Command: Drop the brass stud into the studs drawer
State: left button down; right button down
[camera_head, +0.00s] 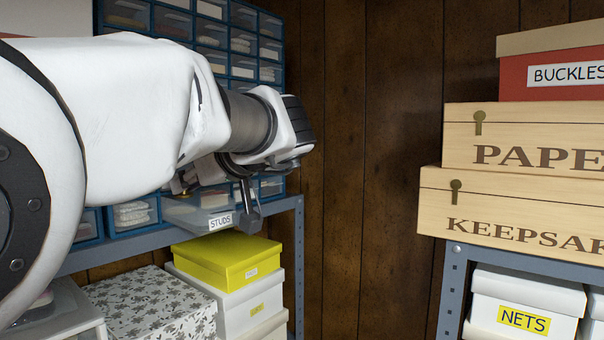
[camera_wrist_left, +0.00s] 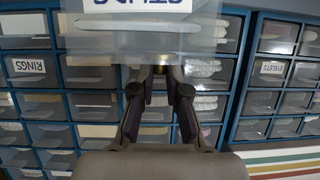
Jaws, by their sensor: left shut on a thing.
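The studs drawer (camera_head: 185,215) is pulled out from the bottom row of the blue cabinet, its STUDS label facing out. It also shows at the top of the left wrist view (camera_wrist_left: 150,42), upside down. My left gripper (camera_head: 182,182) is at the drawer, partly hidden by my own arm in the head view. In the left wrist view its fingers (camera_wrist_left: 159,76) come together on the brass stud (camera_wrist_left: 159,70), of which only a small bit shows at the drawer's edge. Whether the stud is inside or just above the drawer is unclear. My right gripper is not in view.
The blue cabinet (camera_head: 211,62) holds several closed clear drawers and stands on a grey shelf (camera_head: 284,206). A yellow box (camera_head: 225,258) sits below the open drawer. Wooden crates (camera_head: 520,212) and a red BUCKLES box (camera_head: 550,88) stand at right. The space between is clear.

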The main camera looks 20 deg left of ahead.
pick_arm(q)
jog(key=c, duration=1.2)
grip_release()
jog(key=shift+s+r, duration=0.15)
jog(key=shift+s, duration=0.2)
jog(key=shift+o, duration=0.5)
jog(key=shift+s+r, duration=0.1)
jog(key=shift+s, duration=0.1)
jog(key=shift+w, duration=0.45)
jog(key=shift+w+r, duration=0.1)
jog(key=shift+r, duration=0.1)
notch_tip(320, 180, up, 9)
jog(key=shift+s+r, duration=0.15)
jog(key=shift+s, duration=0.05)
jog(key=shift+s, duration=0.2)
